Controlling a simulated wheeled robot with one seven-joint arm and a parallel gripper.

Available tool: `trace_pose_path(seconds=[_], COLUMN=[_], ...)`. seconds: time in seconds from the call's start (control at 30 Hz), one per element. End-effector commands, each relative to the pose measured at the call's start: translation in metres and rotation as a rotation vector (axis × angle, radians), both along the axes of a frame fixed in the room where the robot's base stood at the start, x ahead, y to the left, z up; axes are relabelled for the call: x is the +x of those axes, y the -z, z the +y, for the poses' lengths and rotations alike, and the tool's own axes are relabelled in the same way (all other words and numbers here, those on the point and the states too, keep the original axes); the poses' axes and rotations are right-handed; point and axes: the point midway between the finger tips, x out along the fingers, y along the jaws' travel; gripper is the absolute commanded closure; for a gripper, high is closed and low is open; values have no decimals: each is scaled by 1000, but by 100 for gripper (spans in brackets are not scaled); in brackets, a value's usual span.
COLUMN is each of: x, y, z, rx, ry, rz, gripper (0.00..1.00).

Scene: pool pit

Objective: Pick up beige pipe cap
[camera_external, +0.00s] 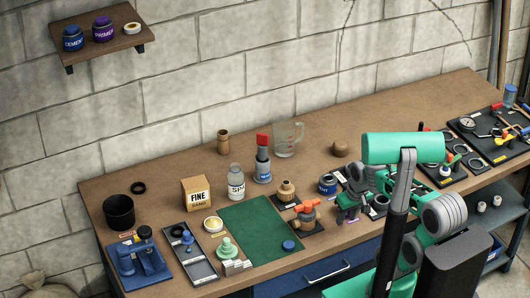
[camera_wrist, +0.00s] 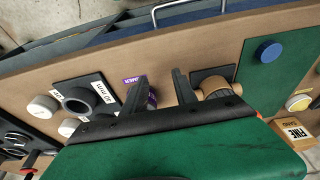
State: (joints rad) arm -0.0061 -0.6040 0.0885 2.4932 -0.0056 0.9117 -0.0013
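A tan dome-shaped piece (camera_external: 340,149), which looks most like the beige pipe cap, rests on the brown bench behind my gripper in the external view. I cannot make it out in the wrist view. A tan stepped fitting (camera_external: 286,191) stands on a dark pad to the left. My gripper (camera_external: 352,204) is low over the bench's front, partly hidden by my arm. In the wrist view my gripper (camera_wrist: 160,92) has its two dark fingers apart. A purple-labelled item shows between and beyond them. No held object is visible.
An orange-handled valve (camera_external: 303,213) stands left of my gripper, beside a green mat (camera_external: 257,229) with a blue cap (camera_external: 289,245). A clear jug (camera_external: 288,139) and a blue tin (camera_external: 328,184) stand nearby. A tool board (camera_external: 487,126) lies at right. The back strip has some free room.

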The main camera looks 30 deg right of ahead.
Motion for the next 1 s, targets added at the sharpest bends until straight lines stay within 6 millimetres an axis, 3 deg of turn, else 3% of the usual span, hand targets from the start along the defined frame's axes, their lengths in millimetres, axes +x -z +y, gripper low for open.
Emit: trace_pose_path(seconds=[0.27, 0.83, 1.0], x=[0, 0, 0], y=[0, 0, 0], z=[0, 0, 0], rx=[0, 0, 0], ry=[0, 0, 0], rz=[0, 0, 0], gripper=[66, 21, 20])
